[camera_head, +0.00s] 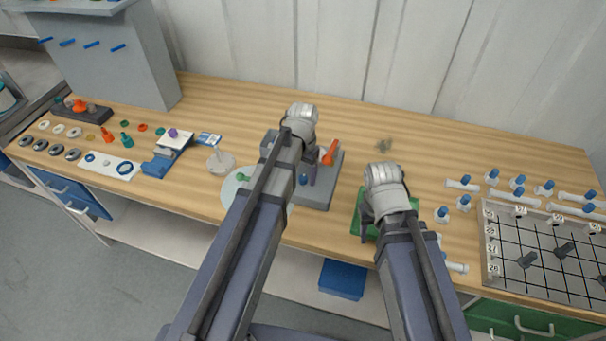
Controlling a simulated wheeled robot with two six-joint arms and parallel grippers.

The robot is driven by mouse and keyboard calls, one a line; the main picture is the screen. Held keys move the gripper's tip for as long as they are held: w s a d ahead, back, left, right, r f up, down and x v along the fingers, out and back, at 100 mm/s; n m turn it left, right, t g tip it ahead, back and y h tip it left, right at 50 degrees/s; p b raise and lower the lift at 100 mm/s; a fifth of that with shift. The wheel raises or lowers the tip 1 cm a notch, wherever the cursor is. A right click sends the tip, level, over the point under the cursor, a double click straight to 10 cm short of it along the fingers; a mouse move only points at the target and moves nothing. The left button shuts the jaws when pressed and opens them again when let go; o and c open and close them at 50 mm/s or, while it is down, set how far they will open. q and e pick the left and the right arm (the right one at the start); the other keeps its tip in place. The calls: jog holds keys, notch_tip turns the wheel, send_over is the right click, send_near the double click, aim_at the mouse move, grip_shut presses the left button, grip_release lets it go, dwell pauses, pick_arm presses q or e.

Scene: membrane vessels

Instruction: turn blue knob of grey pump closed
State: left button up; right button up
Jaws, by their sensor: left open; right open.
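The grey pump (322,194) stands near the middle of the bench, with an orange handle (330,152) at its upper right. A small blue part (303,178), probably the blue knob, shows low on the pump beside my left gripper. My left gripper (311,173) is open over the pump. Its arm hides the pump's left side, and I cannot tell whether the fingers touch the knob. My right gripper (367,226) is open and empty, pointing down over a green pad (408,211) right of the pump.
A pale round plate (232,188) lies left of the pump, partly behind my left arm. Rings and small fittings cover the bench's left. Blue-capped tubes and a numbered grid tray (540,262) fill the right. The bench behind the pump is mostly clear.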

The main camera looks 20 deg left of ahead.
aim_at(303, 178)
pick_arm(q)
notch_tip(303, 178, up, 8)
jog(key=p, duration=0.8)
jog(key=shift+f, duration=0.1)
jog(key=shift+s, duration=0.1)
jog(key=s+d+f+m+y+b, duration=0.1)
jog(key=s+d+f+b, duration=0.2)
jog(key=s+d, duration=0.7)
jog(key=s+b, duration=0.1)
jog(key=s, duration=0.3)
jog(key=shift+s+d+f, duration=0.2)
jog(key=shift+s+f, duration=0.05)
jog(key=shift+f, duration=0.1)
jog(key=shift+c, duration=0.4)
